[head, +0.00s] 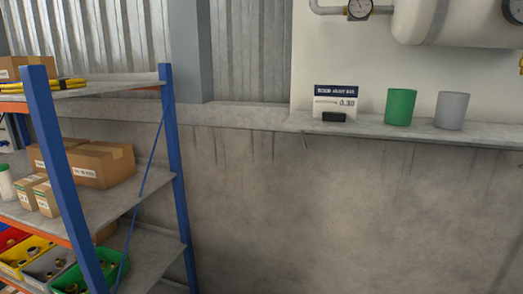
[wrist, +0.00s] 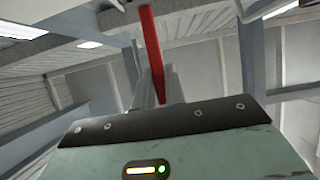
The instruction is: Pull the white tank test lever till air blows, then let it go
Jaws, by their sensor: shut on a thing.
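The white tank (head: 455,24) shows at the top right of the head view, cut off by the frame edges. No lever can be made out on its visible part. In the wrist view my gripper (wrist: 154,80) has its grey fingers on either side of a long red bar (wrist: 150,35), which looks like a lever handle, and is shut on it. The bar runs up past the fingertips; what it is fixed to is hidden. My gripper does not show in the head view.
A ledge (head: 385,128) below the tank holds a small sign (head: 335,100), a green cup (head: 400,107) and a grey cup (head: 451,110). A blue-framed shelf (head: 172,150) with boxes and bins stands left.

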